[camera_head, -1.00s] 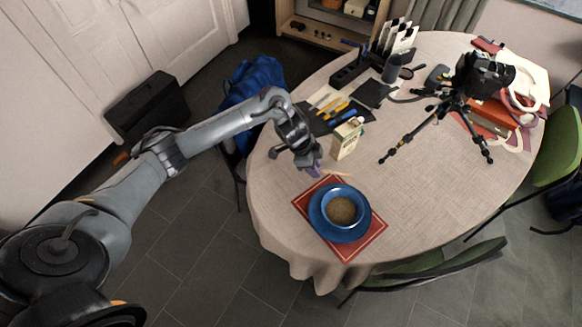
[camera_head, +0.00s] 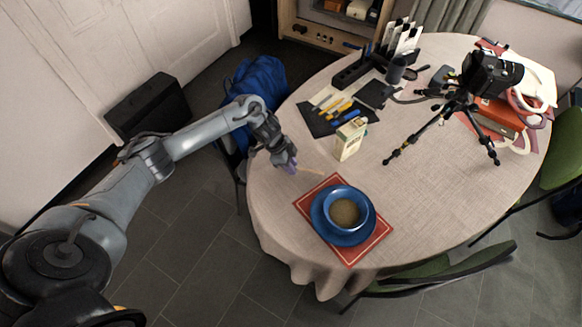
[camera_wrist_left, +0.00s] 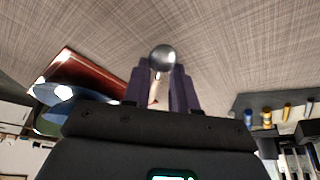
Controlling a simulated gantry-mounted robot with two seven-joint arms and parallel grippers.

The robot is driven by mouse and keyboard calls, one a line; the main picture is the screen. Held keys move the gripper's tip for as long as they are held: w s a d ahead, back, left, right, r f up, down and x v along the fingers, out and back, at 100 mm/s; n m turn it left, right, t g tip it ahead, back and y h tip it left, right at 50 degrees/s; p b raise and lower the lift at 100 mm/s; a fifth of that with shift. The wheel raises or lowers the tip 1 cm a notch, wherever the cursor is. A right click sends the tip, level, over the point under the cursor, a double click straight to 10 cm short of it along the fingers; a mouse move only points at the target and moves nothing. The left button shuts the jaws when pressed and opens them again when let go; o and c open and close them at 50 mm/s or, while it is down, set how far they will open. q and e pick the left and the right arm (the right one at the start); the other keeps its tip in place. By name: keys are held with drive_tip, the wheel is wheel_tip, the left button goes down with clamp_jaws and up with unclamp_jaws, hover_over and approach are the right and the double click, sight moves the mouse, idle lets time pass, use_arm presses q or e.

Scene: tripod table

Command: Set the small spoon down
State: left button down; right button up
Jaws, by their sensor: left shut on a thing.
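My left gripper (camera_head: 291,166) is over the near left part of the table, left of the carton and beyond the placemat. Its purple fingers are shut on the small spoon (camera_head: 311,170), whose pale end points right toward the placemat. In the left wrist view the spoon's rounded metal end (camera_wrist_left: 162,58) shows between the fingertips (camera_wrist_left: 160,80). The spoon is close to the cloth; I cannot tell if it touches. My right gripper is not in view.
A blue bowl (camera_head: 362,214) of brownish food sits on a blue plate (camera_head: 322,225) on a red placemat (camera_head: 350,256). A carton (camera_head: 349,141) stands beyond. A dark mat with pens (camera_head: 316,122) and a tripod camera (camera_head: 486,78) are farther off. Bare cloth lies around the gripper.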

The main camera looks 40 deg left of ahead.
use_arm(q)
drive_tip(key=shift+f, duration=0.55)
drive_tip(key=shift+f, duration=0.2)
drive_tip(key=c, duration=0.9)
unclamp_jaws()
drive_tip(key=shift+r, duration=0.15)
drive_tip(key=p+v, duration=0.2)
drive_tip(key=v, duration=1)
drive_tip(key=shift+p, duration=0.35)
drive_tip(key=shift+r, duration=0.1)
